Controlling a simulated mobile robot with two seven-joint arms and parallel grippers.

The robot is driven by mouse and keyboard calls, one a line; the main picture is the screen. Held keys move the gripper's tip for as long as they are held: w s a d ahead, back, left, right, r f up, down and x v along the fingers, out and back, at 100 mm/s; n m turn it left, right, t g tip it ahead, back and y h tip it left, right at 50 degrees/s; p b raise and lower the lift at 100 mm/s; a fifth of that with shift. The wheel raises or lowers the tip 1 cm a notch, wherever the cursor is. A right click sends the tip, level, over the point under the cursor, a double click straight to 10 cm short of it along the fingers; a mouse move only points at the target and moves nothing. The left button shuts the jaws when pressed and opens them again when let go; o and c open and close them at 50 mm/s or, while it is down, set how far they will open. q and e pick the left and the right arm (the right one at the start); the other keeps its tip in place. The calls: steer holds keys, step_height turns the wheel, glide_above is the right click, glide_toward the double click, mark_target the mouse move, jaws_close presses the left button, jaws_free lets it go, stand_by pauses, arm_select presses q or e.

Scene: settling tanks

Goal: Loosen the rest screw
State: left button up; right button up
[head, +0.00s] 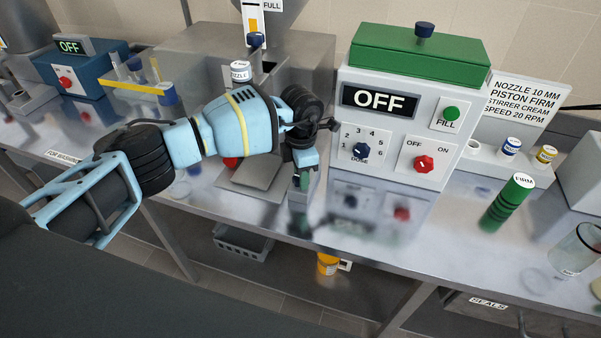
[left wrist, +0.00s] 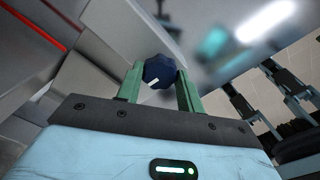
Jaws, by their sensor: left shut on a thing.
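A dark blue knob (left wrist: 158,72) with a white mark shows in the left wrist view; I take it to be the rest screw. My left gripper (left wrist: 160,80) is shut on it, one green finger on each side. In the head view the left gripper (head: 303,182) points down at the bench's front edge, beside a grey plate (head: 245,180) under the nozzle. There the knob is hidden behind the gripper and cannot be made out. My right gripper is not in view.
A white control box (head: 395,135) with a green top (head: 420,52) stands right of the gripper; its display reads OFF. A green FIRM cylinder (head: 508,204) and a glass beaker (head: 577,249) stand farther right. A grey crate (head: 242,244) sits below the bench.

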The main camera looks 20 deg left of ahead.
arm_select(q)
steer(key=shift+r+n, duration=0.1)
steer(key=shift+n, duration=0.5)
steer(key=o, duration=1)
steer(key=shift+r, duration=3.9)
